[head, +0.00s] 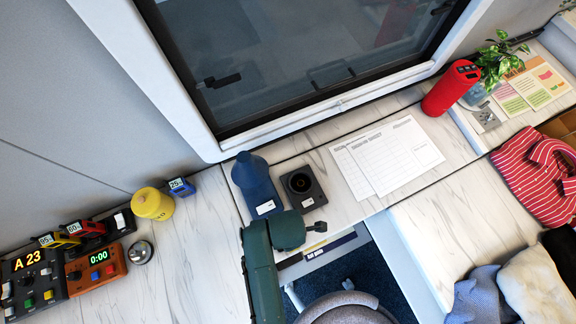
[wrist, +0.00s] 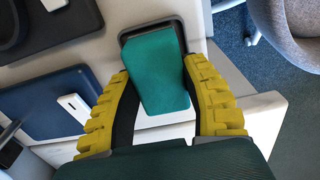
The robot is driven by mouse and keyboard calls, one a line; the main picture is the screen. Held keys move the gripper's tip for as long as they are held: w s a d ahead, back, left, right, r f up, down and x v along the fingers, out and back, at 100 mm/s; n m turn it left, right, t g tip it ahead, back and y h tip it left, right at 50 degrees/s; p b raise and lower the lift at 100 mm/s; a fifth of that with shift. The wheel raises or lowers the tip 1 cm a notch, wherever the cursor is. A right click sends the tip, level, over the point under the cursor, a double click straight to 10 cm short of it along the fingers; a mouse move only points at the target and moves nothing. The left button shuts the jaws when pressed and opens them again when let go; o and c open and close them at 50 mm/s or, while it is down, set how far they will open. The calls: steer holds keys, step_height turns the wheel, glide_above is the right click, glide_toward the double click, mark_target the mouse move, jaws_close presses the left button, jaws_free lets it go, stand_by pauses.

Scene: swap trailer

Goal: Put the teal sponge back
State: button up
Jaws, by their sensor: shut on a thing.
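The teal sponge (wrist: 158,72) is in the wrist view, between the yellow ribbed fingers of my gripper (wrist: 160,84). My gripper is shut on it. The sponge's far end overlaps a shallow dark-rimmed holder (wrist: 125,38) on the pale counter; I cannot tell whether it touches the holder's floor. In the head view my green arm covers this spot, and neither sponge nor fingertips show.
A dark blue stand (head: 252,180) and a black box with a round hole (head: 316,194) are close beside my arm. Paper sheets (head: 388,155) lie to the right. A chair (head: 345,308) is below the counter edge. A yellow pot (head: 152,204) stands left.

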steer(key=o, duration=1)
steer(key=shift+c, duration=0.2)
step_height(320, 180, up, 12)
steer(key=w+d+r+m+t, duration=0.1)
steer(key=w+r+m+t, duration=0.9)
steer(key=w+r, duration=0.6)
steer(key=s+d+r+m+t, duration=0.1)
steer(key=d+r+m+t, duration=0.2)
steer(key=r, duration=1.2)
steer(key=s+d+r+m+t, duration=0.2)
steer(key=r+m+t, duration=0.7)
steer(key=r, duration=0.6)
steer(key=shift+d+m+h, duration=0.4)
steer(key=shift+m, duration=0.4)
